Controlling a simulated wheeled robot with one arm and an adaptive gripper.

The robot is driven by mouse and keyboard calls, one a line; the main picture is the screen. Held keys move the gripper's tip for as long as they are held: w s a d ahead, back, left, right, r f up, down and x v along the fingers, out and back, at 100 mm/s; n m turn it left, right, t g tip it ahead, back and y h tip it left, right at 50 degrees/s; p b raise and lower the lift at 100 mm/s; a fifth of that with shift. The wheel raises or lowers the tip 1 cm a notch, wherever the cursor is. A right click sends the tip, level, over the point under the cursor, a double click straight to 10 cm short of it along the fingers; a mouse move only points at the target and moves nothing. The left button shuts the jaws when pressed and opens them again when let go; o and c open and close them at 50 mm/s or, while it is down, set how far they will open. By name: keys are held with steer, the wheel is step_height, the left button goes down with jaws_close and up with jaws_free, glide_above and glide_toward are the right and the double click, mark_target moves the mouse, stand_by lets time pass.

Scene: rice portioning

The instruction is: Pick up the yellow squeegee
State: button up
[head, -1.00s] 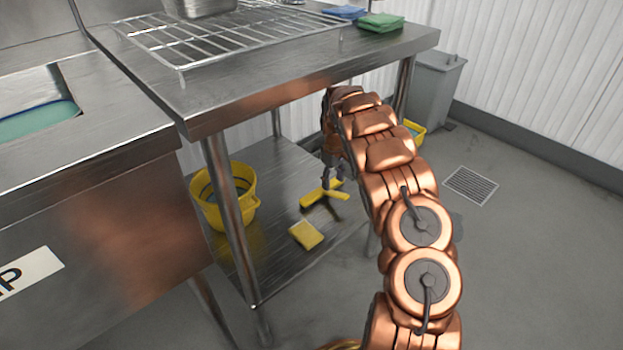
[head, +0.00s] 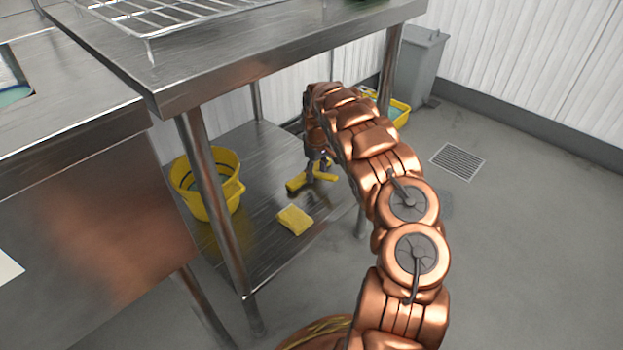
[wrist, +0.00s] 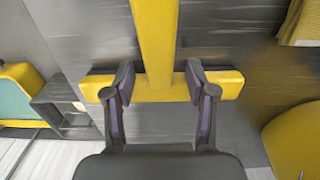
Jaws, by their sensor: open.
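The yellow squeegee (head: 325,172) lies on the steel lower shelf (head: 262,255) under the table. In the wrist view the squeegee (wrist: 155,35) is T-shaped, with its handle running up the picture and its crossbar lying across. My gripper (wrist: 159,80) is open, with one finger on each side of the handle, close to where it joins the crossbar. A gap shows between each finger and the handle. I cannot tell how far the fingertips are above the shelf. In the head view my gripper (head: 317,163) is small and partly covers the squeegee.
A yellow sponge (head: 294,220) lies in front of the squeegee, and a yellow bucket (head: 225,195) stands to the left on the shelf. Table legs (head: 215,200) and the tabletop edge (head: 290,68) frame the space. A grey bin (head: 420,65) stands behind.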

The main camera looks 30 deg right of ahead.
mark_target(317, 173)
steer(key=shift+f, duration=0.1)
steer(key=shift+c, duration=0.2)
jaws_close()
stand_by(0.4)
step_height(317, 173, up, 10)
steer(key=p, duration=0.3)
steer(key=shift+p, duration=0.3)
steer(key=c, duration=0.7)
jaws_free()
jaws_close()
